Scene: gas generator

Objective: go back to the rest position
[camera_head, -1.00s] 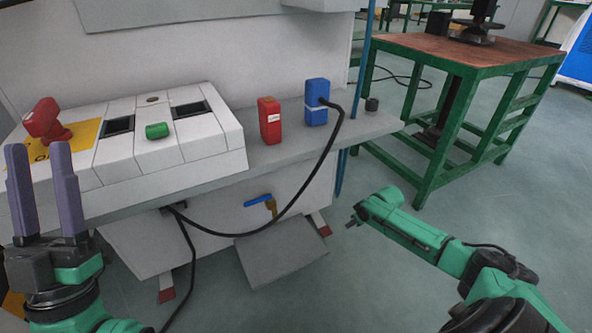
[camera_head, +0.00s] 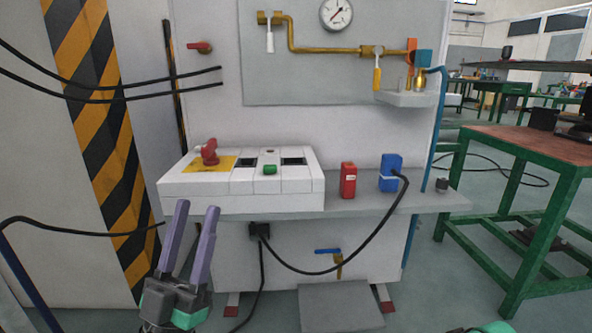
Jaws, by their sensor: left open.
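My left gripper (camera_head: 192,240) is open and empty, its two purple-grey fingers pointing up in front of the grey shelf's left part. It stands apart from the white control box (camera_head: 190,200), which carries a red rotary switch (camera_head: 209,152) on a yellow plate and a green button (camera_head: 270,170). My right gripper is out of view; only a bit of my green right arm shows at the bottom right edge. The gas generator cabinet (camera_head: 330,120) stands ahead, with a gauge (camera_head: 336,13) and brass pipes on its upper panel.
A red block (camera_head: 348,180) and a blue plug (camera_head: 390,173) with a black cable stand on the shelf (camera_head: 430,202). A blue-handled valve (camera_head: 329,252) sits below. A green-framed table (camera_head: 533,145) stands at right. A striped pillar (camera_head: 105,130) is at left. Floor between is free.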

